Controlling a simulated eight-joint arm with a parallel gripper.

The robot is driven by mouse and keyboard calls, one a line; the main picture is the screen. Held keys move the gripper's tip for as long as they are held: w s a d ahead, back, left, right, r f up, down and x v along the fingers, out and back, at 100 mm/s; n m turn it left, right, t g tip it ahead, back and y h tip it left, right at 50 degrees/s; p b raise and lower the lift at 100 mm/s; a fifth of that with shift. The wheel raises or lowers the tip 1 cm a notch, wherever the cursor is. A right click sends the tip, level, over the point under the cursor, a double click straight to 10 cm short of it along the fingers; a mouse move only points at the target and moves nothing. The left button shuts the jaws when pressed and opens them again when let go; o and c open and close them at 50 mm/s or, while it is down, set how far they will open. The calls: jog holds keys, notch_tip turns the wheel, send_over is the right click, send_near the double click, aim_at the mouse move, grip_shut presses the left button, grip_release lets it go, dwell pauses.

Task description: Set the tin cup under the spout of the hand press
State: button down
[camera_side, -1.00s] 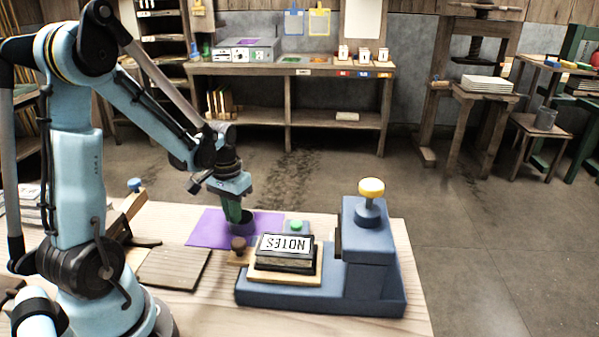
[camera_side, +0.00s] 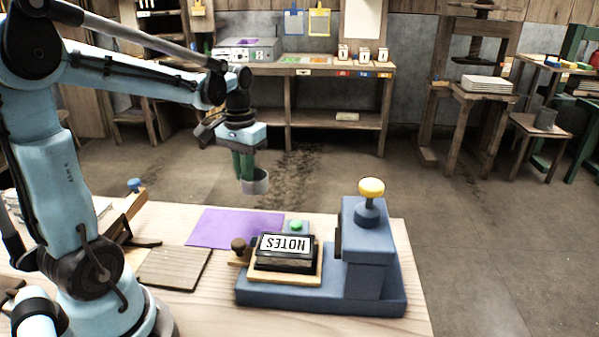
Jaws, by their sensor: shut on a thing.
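The tin cup (camera_side: 258,185) is a small grey open-topped cup. My gripper (camera_side: 247,174), with green fingers, is shut on it and holds it in the air, above the far edge of the table. The cup looks roughly upright. The hand press (camera_side: 368,245) is a blue body with a yellow knob on top, standing on a long blue base at the right of the table. The cup is to the left of its column and higher than its base. I cannot make out a spout on the press from this side.
A black block marked NOTES (camera_side: 286,252) lies on a wooden plate on the press base. A green button (camera_side: 296,226) and a brown knob (camera_side: 238,244) are beside it. A bare purple sheet (camera_side: 232,230) and a slatted wooden board (camera_side: 174,268) lie to the left.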

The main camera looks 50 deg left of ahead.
jog(key=w+d+r, duration=0.3)
jog(key=w+d, duration=0.2)
jog(key=d, duration=0.2)
jog(key=w+d+r, duration=0.3)
jog(key=w+d, duration=0.2)
jog(key=d, duration=0.2)
jog(key=f, duration=1.7)
jog(key=shift+s+d+f, duration=0.1)
jog(key=shift+s+f, duration=0.1)
jog(key=shift+f, duration=0.15)
jog(key=shift+f, duration=0.1)
jog(key=c, duration=1.6)
grip_release()
